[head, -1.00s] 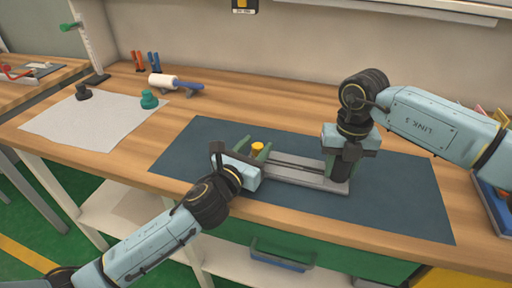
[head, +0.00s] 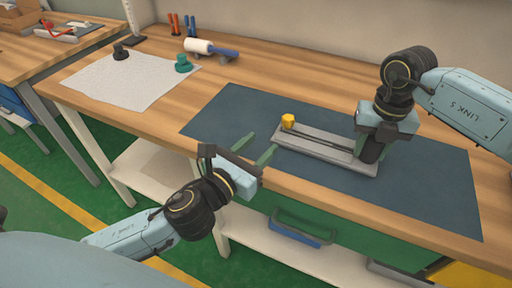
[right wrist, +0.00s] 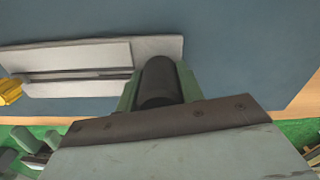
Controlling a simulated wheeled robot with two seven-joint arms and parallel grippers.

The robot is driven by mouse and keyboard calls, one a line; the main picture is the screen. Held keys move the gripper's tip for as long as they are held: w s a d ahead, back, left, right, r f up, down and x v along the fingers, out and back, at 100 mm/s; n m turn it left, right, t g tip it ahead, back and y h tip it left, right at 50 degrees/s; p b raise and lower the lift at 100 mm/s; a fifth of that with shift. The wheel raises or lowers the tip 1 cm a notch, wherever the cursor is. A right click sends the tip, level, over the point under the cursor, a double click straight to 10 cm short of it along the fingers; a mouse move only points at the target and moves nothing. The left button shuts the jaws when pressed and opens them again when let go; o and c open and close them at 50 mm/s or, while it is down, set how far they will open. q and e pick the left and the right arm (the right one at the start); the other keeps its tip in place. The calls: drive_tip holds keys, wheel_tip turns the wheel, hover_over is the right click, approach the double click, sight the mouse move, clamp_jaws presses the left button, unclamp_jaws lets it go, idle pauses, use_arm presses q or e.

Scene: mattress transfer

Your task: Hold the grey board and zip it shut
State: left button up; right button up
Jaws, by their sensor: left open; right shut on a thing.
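The long grey board (head: 310,150) lies on the blue mat, with dark lines along its length. A yellow knob (head: 288,121) stands at its left end and shows in the right wrist view (right wrist: 9,92). A dark upright cylinder (right wrist: 158,82) is at the board's right end. My right gripper (head: 372,148) is shut on this cylinder, a green finger on each side in the right wrist view. My left gripper (head: 254,148) is open and empty near the table's front edge, left of and nearer than the knob, touching nothing that I can see.
The blue mat (head: 430,200) has free room around the board. A white sheet (head: 125,85) with a black piece (head: 120,51) and a green piece (head: 183,64) lies left. A white roller (head: 198,46) is behind. A blue bin (head: 300,231) is below the table's front.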

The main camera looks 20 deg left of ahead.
use_arm(q)
drive_tip(key=shift+s, duration=0.25)
use_arm(e)
drive_tip(key=o, duration=1.3)
